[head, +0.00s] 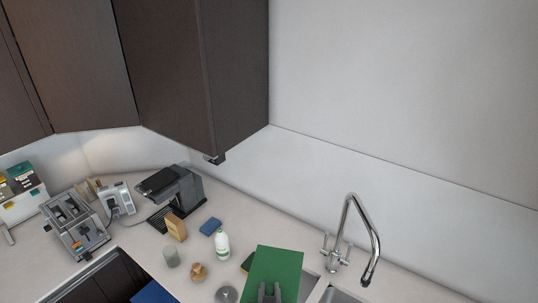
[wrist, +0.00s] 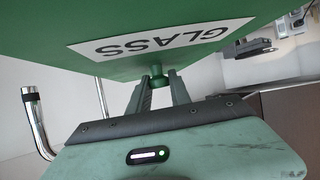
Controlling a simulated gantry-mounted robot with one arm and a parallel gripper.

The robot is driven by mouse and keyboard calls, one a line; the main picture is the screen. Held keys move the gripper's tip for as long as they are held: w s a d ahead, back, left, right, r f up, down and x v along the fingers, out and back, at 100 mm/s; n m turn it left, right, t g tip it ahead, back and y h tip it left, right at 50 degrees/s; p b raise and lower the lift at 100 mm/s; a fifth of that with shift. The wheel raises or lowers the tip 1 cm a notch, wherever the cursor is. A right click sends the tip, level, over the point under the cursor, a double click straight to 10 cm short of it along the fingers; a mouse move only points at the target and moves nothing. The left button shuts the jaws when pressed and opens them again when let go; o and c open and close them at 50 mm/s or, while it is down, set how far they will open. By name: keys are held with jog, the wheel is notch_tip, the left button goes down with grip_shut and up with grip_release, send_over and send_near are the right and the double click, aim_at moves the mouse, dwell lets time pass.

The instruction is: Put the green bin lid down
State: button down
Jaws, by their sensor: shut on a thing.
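The green bin lid (head: 276,268) is at the bottom centre in the head view, in front of the counter area left of the tap. In the wrist view the lid (wrist: 60,35) fills the top and has a white label reading GLASS, seen upside down. My gripper (wrist: 158,86) is shut on a small green knob that joins the lid. In the head view my gripper (head: 269,291) shows in front of the lid at the bottom edge. The lid hides part of the counter and sink behind it.
A chrome tap (head: 352,225) rises just right of the lid. A white bottle (head: 222,244), a glass (head: 171,257) and a blue sponge (head: 211,226) stand left of it. A coffee machine (head: 172,190) and toaster (head: 75,222) are farther left. A blue surface (head: 153,293) shows below.

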jog(key=s+f, duration=0.1)
jog(key=s, duration=0.2)
jog(key=s+f, duration=0.1)
jog(key=s, duration=0.2)
jog(key=s+f, duration=0.1)
jog(key=s, duration=0.2)
jog(key=shift+s+f, duration=0.1)
jog(key=shift+s, duration=0.7)
